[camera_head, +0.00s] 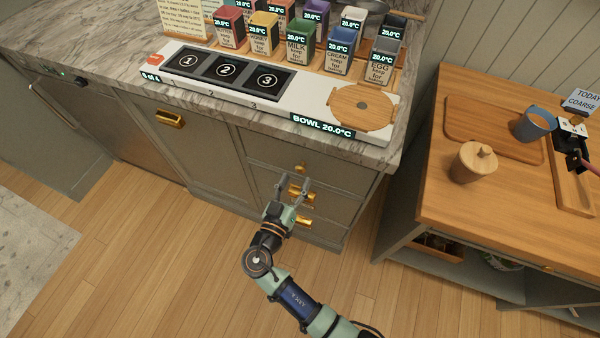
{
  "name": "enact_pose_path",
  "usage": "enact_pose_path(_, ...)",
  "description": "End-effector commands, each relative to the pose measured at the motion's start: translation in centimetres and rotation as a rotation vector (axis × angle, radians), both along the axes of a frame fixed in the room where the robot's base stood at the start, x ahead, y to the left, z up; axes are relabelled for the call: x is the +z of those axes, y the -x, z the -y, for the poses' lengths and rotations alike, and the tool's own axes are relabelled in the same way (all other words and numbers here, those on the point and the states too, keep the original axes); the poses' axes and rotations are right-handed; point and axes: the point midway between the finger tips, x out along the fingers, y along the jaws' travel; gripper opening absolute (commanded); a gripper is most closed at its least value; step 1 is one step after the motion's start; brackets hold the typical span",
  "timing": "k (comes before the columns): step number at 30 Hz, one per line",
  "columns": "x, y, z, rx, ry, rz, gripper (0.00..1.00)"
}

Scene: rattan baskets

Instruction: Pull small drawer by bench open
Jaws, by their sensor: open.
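A stack of small grey-green drawers is at the right end of the cabinet, beside the wooden bench (428,205). The top drawer (265,150) has a small brass knob (300,168). The middle drawer (330,204) has a brass pull (295,190), and the lower drawer (325,231) has another brass pull (304,222). All three look shut. My gripper (292,185) is open, its fingers pointing toward the drawer fronts on either side of the middle pull. I cannot tell whether they touch it. My wrist covers part of the lower drawer.
The bench holds a lidded wooden jar (473,163) and a blue cup (534,124). The wooden floor (150,260) in front is clear.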

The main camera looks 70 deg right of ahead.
Motion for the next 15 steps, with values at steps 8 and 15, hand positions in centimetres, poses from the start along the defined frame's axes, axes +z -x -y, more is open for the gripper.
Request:
enact_pose_path(8, -0.1, 0.1, 4.0, -0.001, 0.000, 0.001, 0.57)
enact_pose_path(15, 0.0, 0.1, 4.2, 0.001, 0.000, 0.000, 0.57)
